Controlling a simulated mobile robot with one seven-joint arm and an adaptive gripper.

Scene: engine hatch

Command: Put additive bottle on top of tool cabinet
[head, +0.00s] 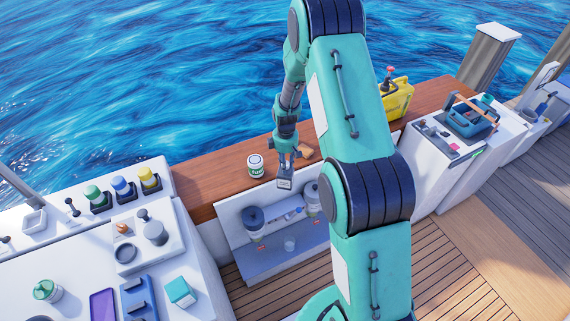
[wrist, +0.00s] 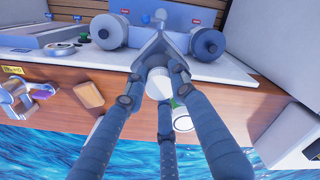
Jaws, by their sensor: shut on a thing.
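My gripper (head: 289,158) is shut on a small grey-white bottle (head: 285,183), which appears to be the additive bottle. It hangs below the fingers, in front of the wooden ledge and above the open white locker. In the wrist view my gripper's fingers (wrist: 158,82) close around its white cap (wrist: 158,88), and its grey tapered body (wrist: 162,46) points away. A white cabinet (head: 437,178) with a blue open toolbox (head: 472,118) on top stands at the right; it looks like the tool cabinet.
A white-and-green can (head: 255,166) stands on the wooden ledge (head: 205,188), near a small tan block (head: 304,150). A yellow can (head: 398,98) stands farther right. The locker (head: 270,262) holds dark-lidded jars (head: 253,218). A white counter with several items fills the left.

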